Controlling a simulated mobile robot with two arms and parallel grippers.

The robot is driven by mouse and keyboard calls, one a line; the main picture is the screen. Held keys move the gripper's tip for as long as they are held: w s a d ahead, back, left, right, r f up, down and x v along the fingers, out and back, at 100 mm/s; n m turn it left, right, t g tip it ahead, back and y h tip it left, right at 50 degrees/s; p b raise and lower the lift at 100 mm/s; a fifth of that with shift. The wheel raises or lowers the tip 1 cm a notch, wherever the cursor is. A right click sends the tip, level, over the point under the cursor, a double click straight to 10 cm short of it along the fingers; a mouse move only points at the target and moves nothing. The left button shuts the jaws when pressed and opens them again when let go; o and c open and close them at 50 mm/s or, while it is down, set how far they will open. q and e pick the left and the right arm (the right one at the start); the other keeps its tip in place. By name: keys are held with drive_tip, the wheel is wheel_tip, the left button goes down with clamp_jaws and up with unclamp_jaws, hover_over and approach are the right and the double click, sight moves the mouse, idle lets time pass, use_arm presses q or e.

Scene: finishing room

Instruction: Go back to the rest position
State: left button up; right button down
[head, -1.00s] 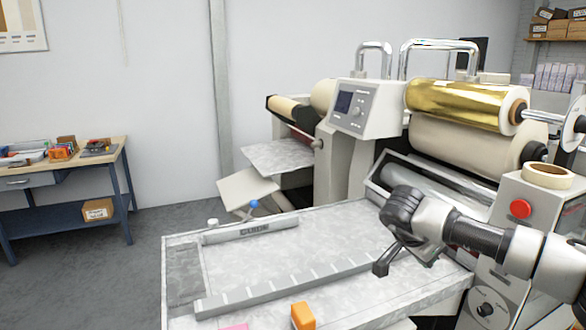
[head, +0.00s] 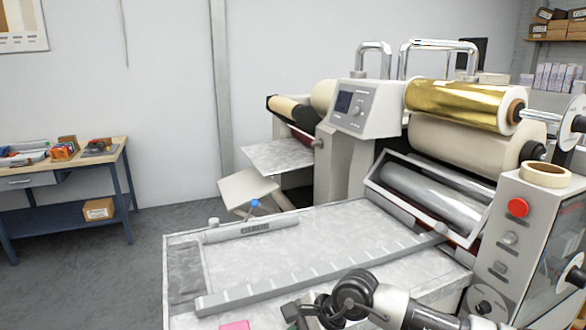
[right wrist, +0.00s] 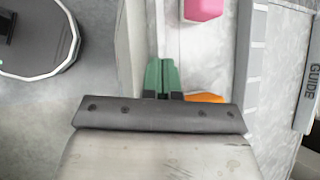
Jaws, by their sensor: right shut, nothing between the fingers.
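My right gripper (right wrist: 161,78) shows in the right wrist view with its two green fingers together and nothing between them. In the head view my right arm comes in from the lower right, low over the front of the machine's feed table (head: 290,262). The gripper end there is partly cut off by the bottom edge. An orange block (right wrist: 204,97) lies beside the fingers in the right wrist view, partly hidden by the gripper body. A pink block (right wrist: 202,8) lies farther ahead; it also shows in the head view (head: 235,325). My left gripper is not in view.
The laminating machine (head: 350,112) with a gold roll (head: 465,103) stands behind the table. A control box with a red button (head: 518,207) is at the right. A guide bar (head: 250,230) crosses the table. A workbench (head: 95,160) stands at the left; floor between is clear.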

drive_tip(key=s+a+r+m+t+y, duration=0.3)
drive_tip(key=s+a+r+m+y, duration=0.5)
drive_tip(key=m+y, duration=0.25)
drive_tip(key=w+d+m+t+h, duration=0.2)
drive_tip(key=d+m+t+h, duration=0.5)
drive_tip(key=m, duration=0.7)
drive_tip(key=w+d+m+t+h, duration=0.2)
drive_tip(key=d+m+t+h, duration=0.45)
drive_tip(key=m, duration=0.75)
drive_tip(key=s+d+f+m+g+h, duration=0.3)
drive_tip(key=s+d+f+m+h, duration=0.1)
drive_tip(key=d+f+m, duration=0.5)
drive_tip(key=s+d+f+m+g+h, duration=0.1)
drive_tip(key=s+d+f+m+g, duration=0.35)
drive_tip(key=s, duration=0.55)
drive_tip(key=s+d+f+m+g, duration=0.2)
drive_tip(key=s+f+m+g, duration=0.2)
drive_tip(key=s+f+g, duration=0.4)
wheel_tip(320, 180, down, 25)
drive_tip(key=s, duration=0.2)
drive_tip(key=s+d+f, duration=0.2)
drive_tip(key=s+f, duration=1.4)
drive_tip(key=shift+s+d+g, duration=0.15)
drive_tip(key=shift+s+g, duration=0.05)
drive_tip(key=shift+g, duration=0.2)
